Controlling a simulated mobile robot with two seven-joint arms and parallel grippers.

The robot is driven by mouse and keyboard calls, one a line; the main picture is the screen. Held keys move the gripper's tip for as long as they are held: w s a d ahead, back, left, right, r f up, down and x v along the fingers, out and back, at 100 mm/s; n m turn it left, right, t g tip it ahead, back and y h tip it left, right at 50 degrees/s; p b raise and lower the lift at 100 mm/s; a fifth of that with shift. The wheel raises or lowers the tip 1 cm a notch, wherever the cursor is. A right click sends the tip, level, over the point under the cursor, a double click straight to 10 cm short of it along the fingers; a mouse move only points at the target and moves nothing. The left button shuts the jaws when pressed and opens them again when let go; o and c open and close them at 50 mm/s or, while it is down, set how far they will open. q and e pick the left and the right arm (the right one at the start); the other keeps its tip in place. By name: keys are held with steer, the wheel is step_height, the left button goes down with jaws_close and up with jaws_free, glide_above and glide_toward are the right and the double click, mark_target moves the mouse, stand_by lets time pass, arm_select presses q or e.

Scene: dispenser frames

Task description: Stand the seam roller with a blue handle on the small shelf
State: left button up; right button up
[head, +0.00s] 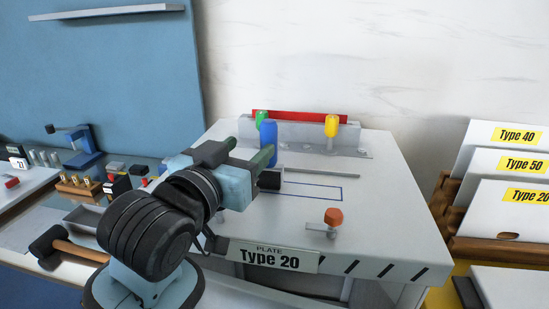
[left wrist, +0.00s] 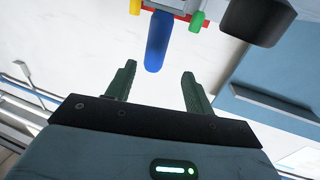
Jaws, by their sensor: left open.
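The seam roller with a blue handle (head: 268,135) stands at a rack (head: 300,132) on the white table, between a green and a yellow handle. Its lower part is hidden behind my gripper in the head view. My left gripper (head: 268,166) is open and empty, close in front of the blue handle. In the left wrist view the blue handle (left wrist: 157,42) lies just beyond and between the open green fingertips (left wrist: 158,70), apart from them. The small shelf (head: 107,12) is on the blue wall panel at upper left and also shows in the left wrist view (left wrist: 275,103).
The green handle (head: 261,117) and yellow handle (head: 332,125) flank the blue one. An orange knob (head: 333,216) is near the table front. A hammer (head: 65,246) and small tools lie left. Type-labelled plates (head: 500,165) stand right. The table's right part is clear.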

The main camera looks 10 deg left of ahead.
mark_target(265, 131)
arm_select(q)
steer(key=shift+x, duration=1.2)
steer(key=shift+w+d+r, duration=0.25)
steer(key=shift+w+r, duration=0.05)
steer(key=shift+w, duration=0.05)
steer(key=x, duration=0.3)
steer(key=shift+w+d+r, duration=0.1)
steer(key=shift+d+r, duration=0.2)
steer(key=shift+w, duration=0.45)
jaws_close()
